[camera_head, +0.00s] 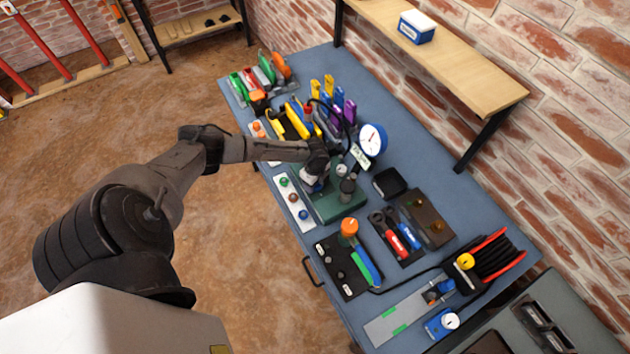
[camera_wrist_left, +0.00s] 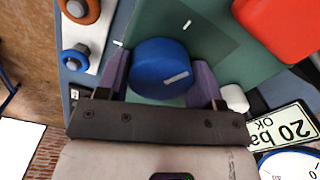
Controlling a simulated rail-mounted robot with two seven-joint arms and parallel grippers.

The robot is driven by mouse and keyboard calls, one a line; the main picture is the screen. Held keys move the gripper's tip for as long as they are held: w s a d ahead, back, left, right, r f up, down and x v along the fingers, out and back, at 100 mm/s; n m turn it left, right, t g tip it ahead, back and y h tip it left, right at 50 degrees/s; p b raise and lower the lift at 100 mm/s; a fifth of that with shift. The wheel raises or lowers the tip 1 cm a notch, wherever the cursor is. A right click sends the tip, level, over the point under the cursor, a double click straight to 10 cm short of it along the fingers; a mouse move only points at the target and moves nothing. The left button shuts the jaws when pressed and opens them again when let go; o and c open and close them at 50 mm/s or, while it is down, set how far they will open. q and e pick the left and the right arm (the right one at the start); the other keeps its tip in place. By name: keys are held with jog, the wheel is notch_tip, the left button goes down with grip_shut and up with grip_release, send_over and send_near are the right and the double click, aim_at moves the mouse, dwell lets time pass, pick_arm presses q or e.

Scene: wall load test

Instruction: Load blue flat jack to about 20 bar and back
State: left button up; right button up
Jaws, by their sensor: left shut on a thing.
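My left gripper (camera_head: 314,174) reaches over the green pump base (camera_head: 345,204) on the blue table. In the left wrist view its two purple fingers (camera_wrist_left: 160,82) are shut on a round blue knob (camera_wrist_left: 158,62) with a white mark, one finger on each side. The green base (camera_wrist_left: 222,50) shows behind the knob. A round white gauge (camera_head: 372,139) with a blue rim stands beside the base, its reading too small to tell. A tag by it reads "20 bar OK" in the left wrist view (camera_wrist_left: 283,125). No flat jack can be made out with certainty. My right gripper is out of view.
A white strip with colored knobs (camera_head: 293,204) lies left of the base. A black plate with an orange-topped part (camera_head: 349,228), a tool tray (camera_head: 396,238) and a cable reel (camera_head: 492,257) stand nearer. A wooden shelf (camera_head: 440,55) overhangs the wall side. Several tools fill the far end.

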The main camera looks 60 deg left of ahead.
pick_arm(q)
jog(key=o, duration=0.9)
jog(key=shift+r, duration=0.15)
notch_tip(320, 180, up, 14)
jog(key=shift+f, duration=0.2)
dwell(1.1)
